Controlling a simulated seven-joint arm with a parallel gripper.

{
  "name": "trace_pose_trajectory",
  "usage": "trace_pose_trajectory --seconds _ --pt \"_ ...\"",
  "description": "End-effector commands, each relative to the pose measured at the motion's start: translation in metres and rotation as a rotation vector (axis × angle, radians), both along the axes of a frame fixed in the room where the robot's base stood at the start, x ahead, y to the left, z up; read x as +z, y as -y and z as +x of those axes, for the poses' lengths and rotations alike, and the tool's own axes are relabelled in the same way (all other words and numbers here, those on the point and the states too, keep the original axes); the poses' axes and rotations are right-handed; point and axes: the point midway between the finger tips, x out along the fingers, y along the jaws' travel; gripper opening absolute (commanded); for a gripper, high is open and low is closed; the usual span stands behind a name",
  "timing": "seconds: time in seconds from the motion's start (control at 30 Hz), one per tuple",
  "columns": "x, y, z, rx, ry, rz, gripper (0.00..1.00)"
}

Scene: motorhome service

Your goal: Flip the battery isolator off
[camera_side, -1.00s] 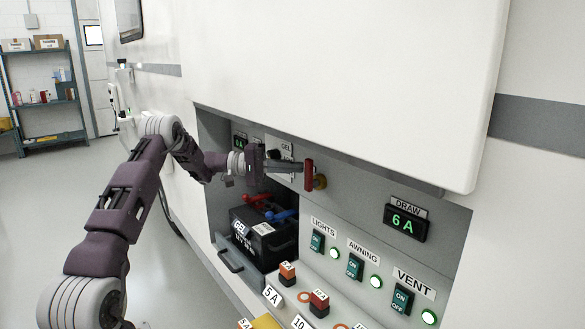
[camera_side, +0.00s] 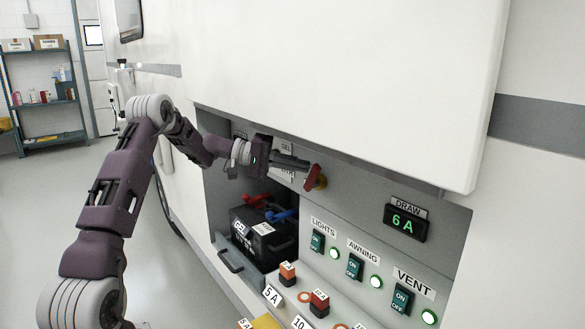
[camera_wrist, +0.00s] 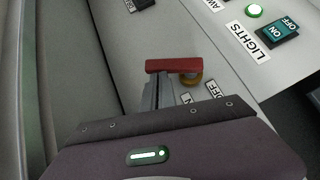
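The battery isolator has a red bar handle (camera_side: 314,177) on a yellow round base (camera_side: 322,183), set in the grey panel of the open bay. In the side view the handle leans, its top to the right. In the wrist view the red handle (camera_wrist: 172,65) lies across the picture above the yellow base (camera_wrist: 191,79). A label reading OFF (camera_wrist: 213,90) is beside it, and another is partly hidden by my gripper. My gripper (camera_side: 307,166) has its fingers together, with the tips at the handle's upper end. In the wrist view the fingertips (camera_wrist: 157,77) meet the handle's left part.
A battery (camera_side: 262,238) with red and blue terminal clamps sits in a tray below. To the right are LIGHTS (camera_side: 317,242), AWNING (camera_side: 355,267) and VENT (camera_side: 402,299) switches with lit green lamps, and a draw display (camera_side: 406,222) reading 6A. A bay roof edge overhangs above.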

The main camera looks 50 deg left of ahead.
Motion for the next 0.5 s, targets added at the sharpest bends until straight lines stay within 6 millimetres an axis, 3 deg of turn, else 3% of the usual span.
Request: trace_pose_trajectory --seconds 0.5 --pt "0.001 0.031 0.0 -0.001 0.001 -0.001 0.0"
